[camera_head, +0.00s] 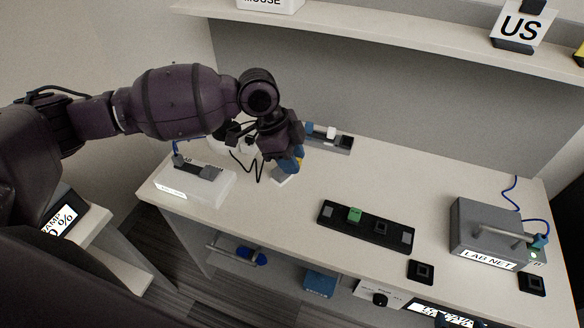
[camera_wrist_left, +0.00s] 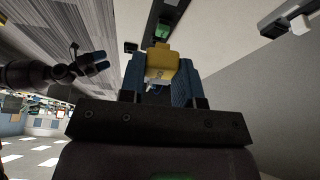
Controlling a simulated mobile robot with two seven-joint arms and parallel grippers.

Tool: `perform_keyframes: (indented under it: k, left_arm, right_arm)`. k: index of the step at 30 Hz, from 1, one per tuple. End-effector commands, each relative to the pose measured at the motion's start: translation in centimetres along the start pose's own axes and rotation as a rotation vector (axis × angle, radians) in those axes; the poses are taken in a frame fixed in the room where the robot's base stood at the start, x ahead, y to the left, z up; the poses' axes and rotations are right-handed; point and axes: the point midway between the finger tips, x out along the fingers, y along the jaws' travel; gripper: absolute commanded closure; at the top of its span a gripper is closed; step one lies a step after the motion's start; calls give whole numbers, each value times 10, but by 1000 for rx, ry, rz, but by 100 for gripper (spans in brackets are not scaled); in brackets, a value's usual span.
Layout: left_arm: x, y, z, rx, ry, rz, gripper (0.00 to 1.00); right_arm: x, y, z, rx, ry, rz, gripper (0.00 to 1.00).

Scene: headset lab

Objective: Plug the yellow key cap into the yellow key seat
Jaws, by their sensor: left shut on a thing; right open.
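The yellow key cap (camera_wrist_left: 162,64) is between the blue fingers of my left gripper (camera_wrist_left: 160,82) in the left wrist view. I cannot tell which place is the yellow seat. My right gripper (camera_wrist_left: 98,61) is open and empty at the left of the left wrist view.
A white box (camera_head: 215,188) stands at left, a grey LAB NET box (camera_head: 472,232) at right. Single black pads (camera_head: 421,271) lie near the front edge. The table between gripper and strip is clear.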

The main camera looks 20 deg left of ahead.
Motion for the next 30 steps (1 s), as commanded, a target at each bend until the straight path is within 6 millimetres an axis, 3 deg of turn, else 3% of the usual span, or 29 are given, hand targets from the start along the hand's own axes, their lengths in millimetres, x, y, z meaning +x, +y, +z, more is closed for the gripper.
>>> perform_keyframes:
  k: [7, 17, 30]
  left_arm:
    - [-6, 0, -2, -2, 0, 1, 91]
    - [-3, 0, -4, 1, 1, 1, 91]
    - [9, -2, -36, 17, 2, 7, 91]
  right_arm:
    - [-6, 1, -11, 0, 3, 0, 28]
    - [-10, 2, -4, 2, -8, 3, 28]
    - [-13, 2, -11, 2, -9, 2, 28]
